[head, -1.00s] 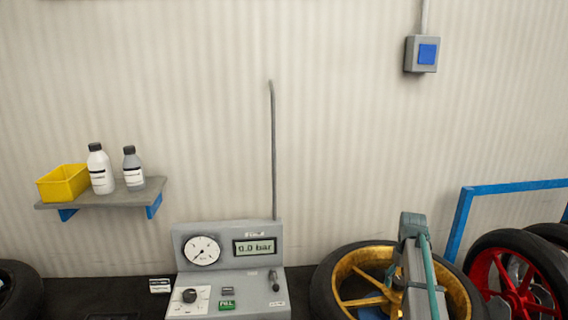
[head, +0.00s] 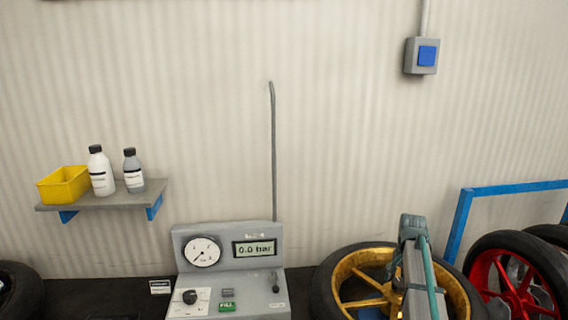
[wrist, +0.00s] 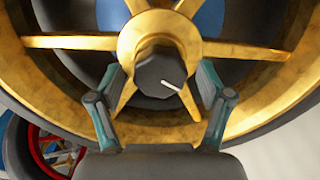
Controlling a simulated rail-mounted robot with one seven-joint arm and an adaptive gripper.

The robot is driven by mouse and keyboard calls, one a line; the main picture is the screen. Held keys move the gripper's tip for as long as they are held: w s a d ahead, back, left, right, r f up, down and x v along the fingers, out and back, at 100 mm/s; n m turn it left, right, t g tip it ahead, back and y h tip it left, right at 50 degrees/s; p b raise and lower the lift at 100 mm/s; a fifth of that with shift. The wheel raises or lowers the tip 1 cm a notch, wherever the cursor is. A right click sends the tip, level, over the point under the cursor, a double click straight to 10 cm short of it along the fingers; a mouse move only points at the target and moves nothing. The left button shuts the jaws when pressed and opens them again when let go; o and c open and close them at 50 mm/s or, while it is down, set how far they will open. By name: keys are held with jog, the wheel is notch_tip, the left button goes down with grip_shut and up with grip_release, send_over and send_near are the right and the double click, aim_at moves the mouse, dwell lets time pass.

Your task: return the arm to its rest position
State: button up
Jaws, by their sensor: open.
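My gripper (wrist: 158,77) is open in the wrist view, with its two teal-and-grey fingers apart. Between and beyond the fingers is a dark grey round piece (wrist: 155,72) with a white mark, in front of the hub of a gold-spoked wheel; I cannot tell whether the fingers touch it. In the head view a grey and teal part of my arm (head: 415,270) stands in front of the gold wheel (head: 350,292). The fingertips cannot be made out there.
A grey gauge console (head: 230,262) reading 0.0 bar stands left of the gold wheel. A red wheel (head: 515,285) and blue frame (head: 462,225) are at right. A wall shelf (head: 105,198) holds a yellow bin (head: 63,185) and two bottles. The upper wall is mostly clear.

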jog(key=m, duration=0.4)
jog(key=shift+m+p, duration=0.35)
jog(key=shift+m, duration=1.05)
jog(key=shift+o, duration=0.3)
